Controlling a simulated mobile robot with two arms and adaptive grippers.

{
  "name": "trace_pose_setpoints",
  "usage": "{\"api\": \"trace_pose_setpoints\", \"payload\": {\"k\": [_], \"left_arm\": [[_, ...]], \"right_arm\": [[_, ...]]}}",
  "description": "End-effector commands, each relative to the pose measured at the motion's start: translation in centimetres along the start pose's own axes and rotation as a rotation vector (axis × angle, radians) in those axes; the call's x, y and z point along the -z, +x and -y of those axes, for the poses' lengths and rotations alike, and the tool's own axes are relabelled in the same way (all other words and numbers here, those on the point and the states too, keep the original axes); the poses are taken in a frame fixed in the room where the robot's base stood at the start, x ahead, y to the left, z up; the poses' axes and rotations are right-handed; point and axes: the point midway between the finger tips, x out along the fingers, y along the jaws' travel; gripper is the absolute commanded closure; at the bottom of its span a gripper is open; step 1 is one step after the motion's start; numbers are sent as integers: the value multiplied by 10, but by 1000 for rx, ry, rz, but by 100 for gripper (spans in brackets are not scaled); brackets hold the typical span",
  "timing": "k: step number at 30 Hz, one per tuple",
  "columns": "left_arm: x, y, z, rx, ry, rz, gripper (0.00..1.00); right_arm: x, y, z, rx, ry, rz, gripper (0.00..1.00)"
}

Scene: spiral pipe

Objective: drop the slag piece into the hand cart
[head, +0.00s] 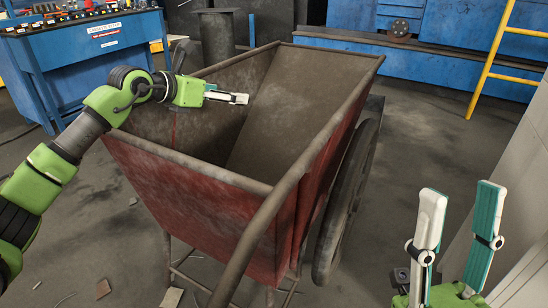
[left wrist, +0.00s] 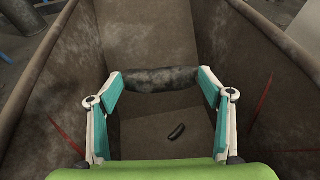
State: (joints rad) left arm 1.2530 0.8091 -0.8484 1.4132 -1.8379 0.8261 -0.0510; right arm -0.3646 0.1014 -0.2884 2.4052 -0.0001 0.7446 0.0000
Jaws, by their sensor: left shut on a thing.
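The hand cart (head: 190,200) is a deep, worn red bin with a rusty rim and a wheel on the right. My left gripper (head: 238,98) is over the cart's opening, inside its rim. In the left wrist view my left gripper (left wrist: 160,88) is shut on the slag piece (left wrist: 158,78), a dark, rough, elongated lump held crosswise between the fingertips, above the cart's floor (left wrist: 150,140). The head view does not show the slag piece clearly. My right gripper (head: 456,235) is open and empty, fingers upright, right of the cart.
A small dark piece (left wrist: 177,131) lies on the cart's floor. A blue workbench (head: 90,45) stands at the back left, and blue machinery (head: 460,65) with a yellow ladder (head: 490,60) at the back right. Bits of debris (head: 103,289) lie on the floor.

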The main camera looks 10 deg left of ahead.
Motion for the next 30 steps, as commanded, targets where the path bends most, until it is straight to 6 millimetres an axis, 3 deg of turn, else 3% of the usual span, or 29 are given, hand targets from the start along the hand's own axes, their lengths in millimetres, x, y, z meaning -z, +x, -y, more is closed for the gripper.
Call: {"api": "trace_pose_setpoints", "payload": {"k": [9,10,12,23,30], "left_arm": [[0,0,0,0,0,1,50],[0,0,0,0,0,1,25],[0,0,0,0,0,1,8],[1,-1,0,0,0,-1,8],[0,-32,-2,-4,3,1,8]], "right_arm": [[3,0,0,0,1,-13,60],[3,0,0,0,1,-13,60],[3,0,0,0,1,-13,60],[2,0,0,0,1,-11,60],[2,0,0,0,1,-11,60]]}}
